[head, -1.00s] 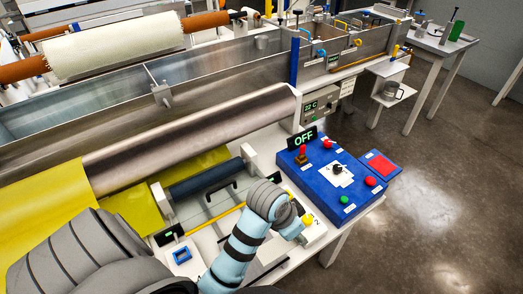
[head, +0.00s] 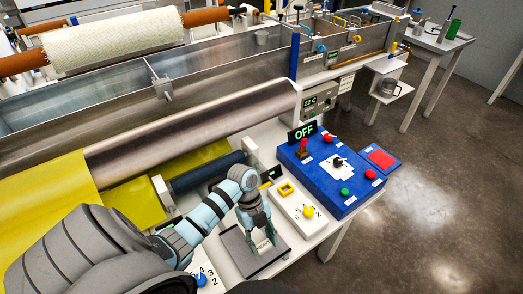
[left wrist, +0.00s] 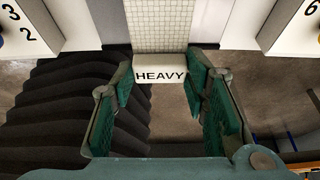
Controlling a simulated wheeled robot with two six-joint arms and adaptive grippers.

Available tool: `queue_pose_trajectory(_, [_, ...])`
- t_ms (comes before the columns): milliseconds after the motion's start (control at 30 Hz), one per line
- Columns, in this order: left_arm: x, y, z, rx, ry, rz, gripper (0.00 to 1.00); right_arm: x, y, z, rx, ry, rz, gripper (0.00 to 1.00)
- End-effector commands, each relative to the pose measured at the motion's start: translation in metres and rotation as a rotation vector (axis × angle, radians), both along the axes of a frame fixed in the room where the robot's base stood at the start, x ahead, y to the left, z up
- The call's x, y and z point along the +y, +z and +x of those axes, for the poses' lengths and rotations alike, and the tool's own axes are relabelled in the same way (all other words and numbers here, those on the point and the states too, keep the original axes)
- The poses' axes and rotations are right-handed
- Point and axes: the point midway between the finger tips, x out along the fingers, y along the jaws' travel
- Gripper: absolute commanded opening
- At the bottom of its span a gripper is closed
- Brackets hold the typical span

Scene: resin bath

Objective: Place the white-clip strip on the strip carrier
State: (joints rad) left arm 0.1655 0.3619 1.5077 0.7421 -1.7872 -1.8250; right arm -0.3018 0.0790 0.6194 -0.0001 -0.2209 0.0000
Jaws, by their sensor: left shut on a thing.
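My left gripper (head: 258,238) is low over the front of the bench, above a grey plate (head: 236,252). In the left wrist view its green-padded fingers (left wrist: 163,78) close on the white clip (left wrist: 160,75), which is marked HEAVY. A pale, grid-patterned strip (left wrist: 166,25) runs away from the clip. The clip shows only as a small white patch under the gripper in the head view. I cannot tell which part is the strip carrier, nor whether the strip touches anything. My right gripper is out of view.
A blue control box (head: 328,178) and an OFF display (head: 302,133) stand to the right. A white box with a yellow knob (head: 309,212) is close beside the gripper. A dark roller (head: 205,172) and a large metal roller (head: 190,125) lie behind. Floor is clear at right.

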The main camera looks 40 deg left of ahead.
Motion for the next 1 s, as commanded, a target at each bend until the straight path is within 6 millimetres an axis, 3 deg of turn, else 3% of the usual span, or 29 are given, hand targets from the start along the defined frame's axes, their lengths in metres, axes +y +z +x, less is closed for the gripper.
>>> queue_pose_trajectory(33, [0.000,-0.012,0.000,0.002,0.001,0.000,0.20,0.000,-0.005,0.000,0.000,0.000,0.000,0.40])
queue_pose_trajectory(300, [0.000,-0.057,0.000,0.001,0.001,0.000,0.20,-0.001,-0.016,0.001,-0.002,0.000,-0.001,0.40])
queue_pose_trajectory(633, [0.000,-0.061,0.000,-0.001,0.001,0.001,0.20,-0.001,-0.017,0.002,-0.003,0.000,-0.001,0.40])
queue_pose_trajectory(667, [0.000,-0.061,0.000,-0.001,0.000,0.001,0.42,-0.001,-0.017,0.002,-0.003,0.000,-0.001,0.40])
queue_pose_trajectory(767, [0.000,-0.060,0.000,-0.001,0.001,0.001,0.58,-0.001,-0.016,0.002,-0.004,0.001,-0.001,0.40])
queue_pose_trajectory(1000, [0.000,-0.060,0.000,-0.001,0.001,0.001,0.61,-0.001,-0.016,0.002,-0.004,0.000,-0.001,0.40])
